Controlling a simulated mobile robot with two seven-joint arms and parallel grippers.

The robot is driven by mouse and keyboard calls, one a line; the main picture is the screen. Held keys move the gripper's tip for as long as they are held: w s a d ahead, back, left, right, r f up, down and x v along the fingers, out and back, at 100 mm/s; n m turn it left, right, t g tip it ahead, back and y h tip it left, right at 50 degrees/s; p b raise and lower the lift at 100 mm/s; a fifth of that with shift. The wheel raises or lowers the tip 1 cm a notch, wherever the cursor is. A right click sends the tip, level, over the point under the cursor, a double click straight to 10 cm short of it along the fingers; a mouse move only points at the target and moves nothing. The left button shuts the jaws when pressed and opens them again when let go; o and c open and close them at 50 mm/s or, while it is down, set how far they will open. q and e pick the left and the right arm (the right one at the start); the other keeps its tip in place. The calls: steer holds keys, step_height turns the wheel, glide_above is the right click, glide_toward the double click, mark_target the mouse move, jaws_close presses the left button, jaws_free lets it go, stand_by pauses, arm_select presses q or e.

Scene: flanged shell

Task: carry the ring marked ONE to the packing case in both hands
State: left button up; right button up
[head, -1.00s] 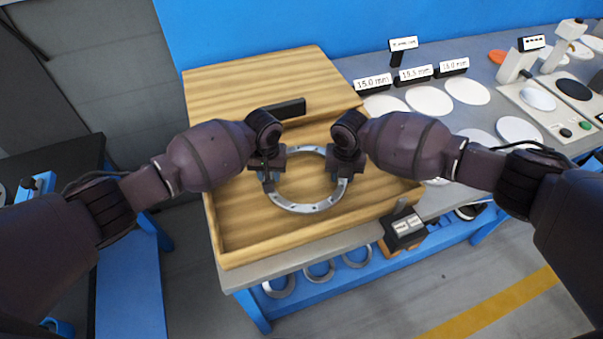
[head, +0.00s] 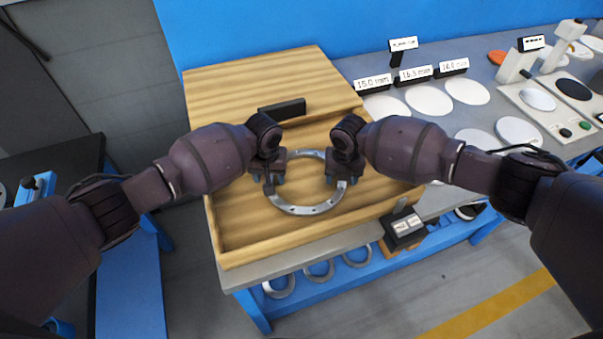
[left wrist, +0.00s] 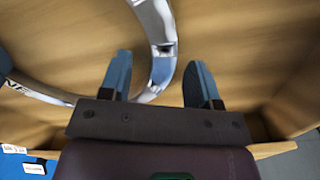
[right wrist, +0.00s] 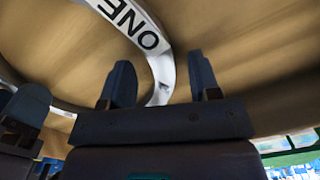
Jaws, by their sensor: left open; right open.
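The metal ring marked ONE (head: 305,210) lies flat inside the wooden packing case (head: 235,254). Its lettering reads clearly on the ring in the right wrist view (right wrist: 128,22), and part of the ring shows in the left wrist view (left wrist: 163,50). My left gripper (head: 268,180) is open at the ring's left side, with the band seen between its fingers (left wrist: 160,80). My right gripper (head: 341,181) is open at the ring's right side, with the band between its fingers (right wrist: 162,80). I cannot tell whether any finger touches the ring.
A black handle (head: 282,109) is at the wooden panel at the back of the case. A small dark labelled box (head: 404,228) sits at the front right edge. White discs (head: 428,100) lie on the bench to the right. Several rings (head: 320,272) rest on the blue shelf below.

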steer(key=shift+r, duration=0.1)
arm_select(q)
step_height(320, 180, up, 12)
steer(key=shift+s, duration=0.15)
arm_select(e)
step_height(320, 180, up, 12)
steer(key=shift+s, duration=0.2)
stand_by(0.4)
stand_by(0.5)
